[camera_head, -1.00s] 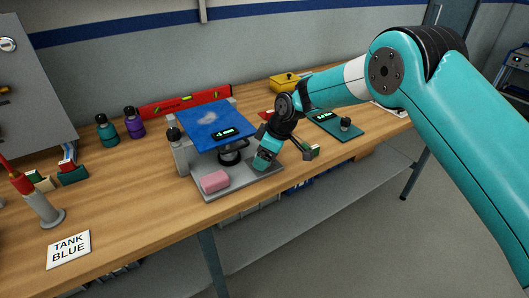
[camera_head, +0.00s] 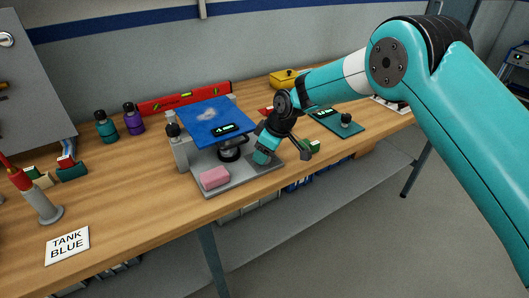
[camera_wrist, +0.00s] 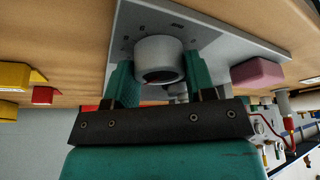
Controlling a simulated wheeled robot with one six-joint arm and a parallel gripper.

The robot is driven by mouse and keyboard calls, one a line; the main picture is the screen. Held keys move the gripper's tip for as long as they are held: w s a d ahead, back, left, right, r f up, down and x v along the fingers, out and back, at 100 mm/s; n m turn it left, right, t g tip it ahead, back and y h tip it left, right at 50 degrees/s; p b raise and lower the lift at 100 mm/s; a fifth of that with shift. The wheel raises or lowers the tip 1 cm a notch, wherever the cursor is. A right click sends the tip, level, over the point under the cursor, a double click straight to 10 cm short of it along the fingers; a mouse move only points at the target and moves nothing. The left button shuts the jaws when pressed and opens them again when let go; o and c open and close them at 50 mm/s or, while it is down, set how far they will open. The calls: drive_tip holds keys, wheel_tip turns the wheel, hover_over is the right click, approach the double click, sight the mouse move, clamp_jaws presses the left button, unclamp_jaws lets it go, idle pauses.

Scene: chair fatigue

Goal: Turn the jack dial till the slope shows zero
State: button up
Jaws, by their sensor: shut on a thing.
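My gripper (camera_head: 264,157) is at the right front of a grey jack base, under the edge of the tilted blue platform (camera_head: 200,114). A small dark slope display (camera_head: 226,129) with lit digits lies on the platform; it looks like 4.4, but the digits are too small to be sure. In the wrist view, the green fingers of my gripper (camera_wrist: 157,76) are shut on the round grey jack dial (camera_wrist: 158,52), one on each side. Faint marks show on the grey base (camera_wrist: 205,35) around the dial. In the head view my gripper hides the dial.
A pink block (camera_head: 215,177) sits on the base to the left of my gripper. A red spirit level (camera_head: 186,97) lies behind the platform. A teal mat (camera_head: 340,125) with a small device and a yellow box (camera_head: 285,79) are to the right. The table's front edge is close.

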drive_tip(key=shift+m+t+h+b, duration=0.4)
drive_tip(key=shift+m+t+b, duration=0.45)
drive_tip(key=shift+m, duration=1.35)
drive_tip(key=o, duration=0.9)
drive_tip(key=shift+o, duration=0.2)
drive_tip(key=b+v, duration=0.2)
drive_tip(key=v, duration=1.5)
drive_tip(key=shift+r+b, duration=0.3)
drive_tip(key=shift+b, duration=0.1)
drive_tip(key=shift+a, duration=0.1)
